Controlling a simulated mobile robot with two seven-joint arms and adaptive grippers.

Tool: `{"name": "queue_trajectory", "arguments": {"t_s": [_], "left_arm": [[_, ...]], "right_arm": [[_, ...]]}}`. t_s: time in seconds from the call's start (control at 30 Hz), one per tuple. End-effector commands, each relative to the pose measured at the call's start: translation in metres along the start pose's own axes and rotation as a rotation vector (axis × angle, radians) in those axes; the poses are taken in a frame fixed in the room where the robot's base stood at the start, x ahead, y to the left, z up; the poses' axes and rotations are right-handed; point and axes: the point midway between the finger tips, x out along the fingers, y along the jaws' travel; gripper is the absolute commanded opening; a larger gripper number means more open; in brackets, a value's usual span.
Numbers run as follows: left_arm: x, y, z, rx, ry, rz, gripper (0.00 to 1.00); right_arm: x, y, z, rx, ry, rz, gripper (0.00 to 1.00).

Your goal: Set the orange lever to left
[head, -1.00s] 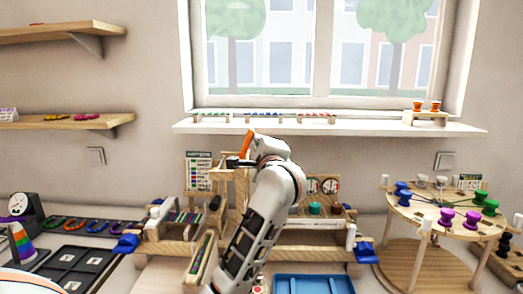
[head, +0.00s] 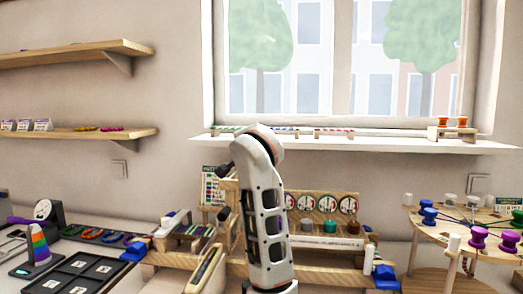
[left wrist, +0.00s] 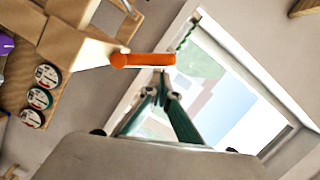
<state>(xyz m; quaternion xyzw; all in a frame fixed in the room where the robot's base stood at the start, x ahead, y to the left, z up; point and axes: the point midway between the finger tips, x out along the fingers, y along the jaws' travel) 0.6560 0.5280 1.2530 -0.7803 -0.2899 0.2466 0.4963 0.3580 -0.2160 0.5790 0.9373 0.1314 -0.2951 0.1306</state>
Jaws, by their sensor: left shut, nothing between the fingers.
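The orange lever (left wrist: 148,60) shows in the left wrist view. Its rounded end lies by the pale wooden stand (left wrist: 82,42), and its bar reaches away from the stand toward the window side. My left gripper (left wrist: 161,76) is shut and empty, its fingertips right beside the bar near its free end. I cannot tell if they touch. In the head view my left arm stands in front of the stand and hides the lever and most of the gripper. My right gripper is in neither view.
A round wooden table with spools (head: 478,238) is at right. Black trays (head: 72,274) lie at left. The window sill (head: 380,145) is behind.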

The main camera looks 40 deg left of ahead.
Motion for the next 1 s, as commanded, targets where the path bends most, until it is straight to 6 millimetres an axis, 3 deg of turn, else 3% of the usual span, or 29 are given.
{"name": "queue_trajectory", "arguments": {"t_s": [1.0], "left_arm": [[0.0015,-0.0087,0.0068,0.001,-0.002,-0.003,0.00]], "right_arm": [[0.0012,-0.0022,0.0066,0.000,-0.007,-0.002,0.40]]}}
